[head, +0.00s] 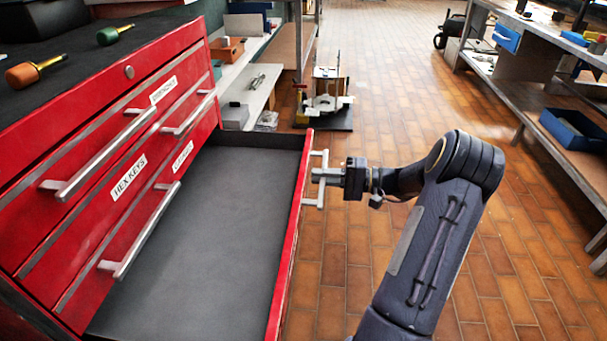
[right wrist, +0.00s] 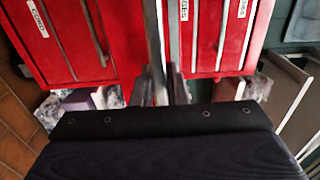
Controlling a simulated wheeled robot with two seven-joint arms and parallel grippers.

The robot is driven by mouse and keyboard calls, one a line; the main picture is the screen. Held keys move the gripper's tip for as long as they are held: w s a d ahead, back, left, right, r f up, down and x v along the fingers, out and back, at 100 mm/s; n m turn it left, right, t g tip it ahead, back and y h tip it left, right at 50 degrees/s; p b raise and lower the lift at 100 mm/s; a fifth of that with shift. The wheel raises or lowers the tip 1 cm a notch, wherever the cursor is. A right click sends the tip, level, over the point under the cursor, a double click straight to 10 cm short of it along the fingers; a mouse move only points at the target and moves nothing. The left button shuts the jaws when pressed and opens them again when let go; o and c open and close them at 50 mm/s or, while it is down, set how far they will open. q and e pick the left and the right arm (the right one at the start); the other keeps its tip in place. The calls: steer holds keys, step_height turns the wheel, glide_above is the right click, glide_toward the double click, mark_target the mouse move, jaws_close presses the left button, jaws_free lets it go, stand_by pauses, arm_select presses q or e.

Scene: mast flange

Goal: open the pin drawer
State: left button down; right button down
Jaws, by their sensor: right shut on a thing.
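The red tool cabinet (head: 90,185) stands at the left of the head view, with several drawers. One low drawer (head: 210,230) is pulled well out; its dark grey floor shows and looks empty. Its front label is out of sight, so I cannot read which drawer it is. My right gripper (head: 321,175) is shut on this drawer's metal handle (head: 325,157), on the outer side of its red front. In the right wrist view, red drawer fronts (right wrist: 80,40) show with blurred labels. My left gripper is not in view.
Other drawers, one labelled HEX KEYS, look shut, with bar handles (head: 140,230). Two screwdrivers (head: 35,72) lie on the black cabinet top. A wheeled stand (head: 328,95) is behind the open drawer. Workbenches (head: 535,75) line the right. Tiled floor (head: 530,240) right of my arm is clear.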

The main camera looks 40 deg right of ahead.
steer(key=shift+s+d, duration=0.5)
steer(key=shift+s, duration=0.05)
steer(key=c, duration=1.4)
jaws_free()
steer(key=shift+c, duration=0.2)
steer(key=p+v, duration=0.2)
steer(key=v, duration=0.5)
steer(key=shift+s+d, duration=0.25)
steer(key=shift+s, duration=0.05)
